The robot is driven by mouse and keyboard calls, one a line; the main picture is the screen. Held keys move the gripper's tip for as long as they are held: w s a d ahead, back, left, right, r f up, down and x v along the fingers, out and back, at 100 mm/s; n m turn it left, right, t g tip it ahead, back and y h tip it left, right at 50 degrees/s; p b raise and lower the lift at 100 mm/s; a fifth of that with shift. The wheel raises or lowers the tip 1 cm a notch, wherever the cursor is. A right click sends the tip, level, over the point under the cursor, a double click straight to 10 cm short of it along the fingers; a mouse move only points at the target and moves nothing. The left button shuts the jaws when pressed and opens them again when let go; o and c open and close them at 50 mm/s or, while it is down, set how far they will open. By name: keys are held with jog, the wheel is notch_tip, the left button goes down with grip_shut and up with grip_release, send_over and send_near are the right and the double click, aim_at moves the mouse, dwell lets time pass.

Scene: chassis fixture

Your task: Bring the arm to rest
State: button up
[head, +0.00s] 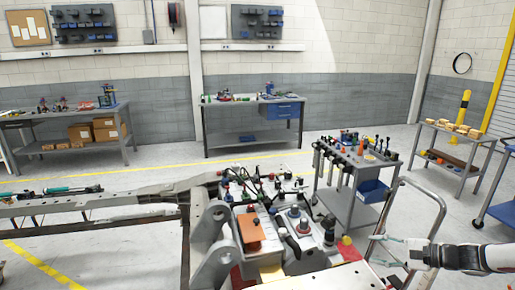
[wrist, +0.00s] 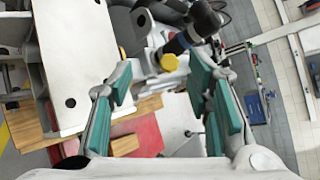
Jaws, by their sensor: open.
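My gripper (head: 388,252) shows at the lower right of the head view, at the end of my white and black arm, with its fingers pointing left toward the chassis fixture (head: 212,255). In the wrist view my gripper (wrist: 160,88) has its two teal-padded fingers spread wide with nothing held between them. Beyond the fingers lie a yellow cap (wrist: 169,62) on a dark cylinder (wrist: 192,36) and a white plate with holes (wrist: 80,60). The gripper appears apart from these parts.
A grey tool cart (head: 352,165) stands behind the fixture, with a bent metal handle frame (head: 436,228) near my arm. Workbenches line the back wall (head: 265,105) and the left side (head: 65,125). A shelf cart (head: 455,150) stands at right. Open floor lies behind.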

jog(key=s+a+r+n+g+h+b, duration=0.1)
jog(key=s+a+r+n+g+h, duration=0.3)
jog(key=a+r, duration=0.4)
jog(key=s+a+r+n+g+h, duration=0.2)
jog(key=s+a+r+n+g, duration=0.1)
jog(key=s+a+r+n, duration=0.45)
jog(key=s+a+r+n+t+h, duration=0.1)
jog(key=s+a+r+n+h, duration=0.1)
jog(key=s+r, duration=0.4)
jog(key=s+a+r+n+t+h+b, duration=0.1)
jog(key=s+a+r, duration=0.3)
jog(key=s, duration=0.6)
notch_tip(320, 180, up, 3)
jog(key=shift+s+f+n+t+h, duration=0.15)
jog(key=shift+s+n+t+h, duration=0.15)
jog(key=shift+n+t+h, duration=0.4)
